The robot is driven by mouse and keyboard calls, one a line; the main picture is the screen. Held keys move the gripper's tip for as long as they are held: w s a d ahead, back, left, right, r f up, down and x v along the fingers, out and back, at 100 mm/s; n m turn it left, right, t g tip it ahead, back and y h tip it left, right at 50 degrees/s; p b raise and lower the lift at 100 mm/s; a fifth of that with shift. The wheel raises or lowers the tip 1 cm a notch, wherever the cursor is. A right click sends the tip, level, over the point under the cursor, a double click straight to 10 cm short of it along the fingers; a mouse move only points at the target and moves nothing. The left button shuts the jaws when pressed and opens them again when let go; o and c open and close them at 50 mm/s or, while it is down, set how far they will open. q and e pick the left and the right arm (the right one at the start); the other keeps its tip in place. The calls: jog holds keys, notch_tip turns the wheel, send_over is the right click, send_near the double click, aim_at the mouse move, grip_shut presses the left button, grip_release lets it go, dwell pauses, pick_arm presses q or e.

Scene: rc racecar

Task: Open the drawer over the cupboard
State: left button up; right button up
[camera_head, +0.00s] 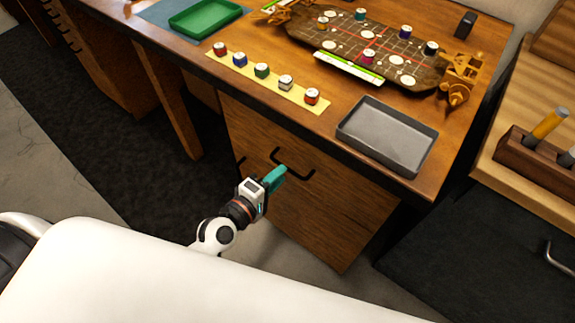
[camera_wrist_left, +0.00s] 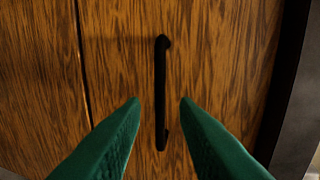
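The wooden drawer front (camera_head: 255,125) is under the desk top, and it looks closed. Its black bar handle (camera_head: 276,153) is partly covered by my left gripper (camera_head: 277,176) in the head view. In the left wrist view the handle (camera_wrist_left: 160,95) stands upright in the picture, between the two green fingertips of my left gripper (camera_wrist_left: 160,104). The fingers are open, one on each side of the bar, with gaps and no visible contact. A dark seam (camera_wrist_left: 82,60) runs left of the handle there. The cupboard front (camera_head: 325,235) is below the drawer. My right gripper is not in view.
On the desk top (camera_head: 210,75) are a grey tray (camera_head: 385,140), a yellow strip (camera_head: 275,88) with several small pots, a green tray (camera_head: 205,18) and a game board (camera_head: 360,45). A dark cabinet (camera_head: 480,255) stands at the right. Floor shows in front of the cupboard.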

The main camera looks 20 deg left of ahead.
pick_arm(q)
jog(key=shift+x, duration=2.2)
jog(key=shift+c, duration=0.5)
grip_shut()
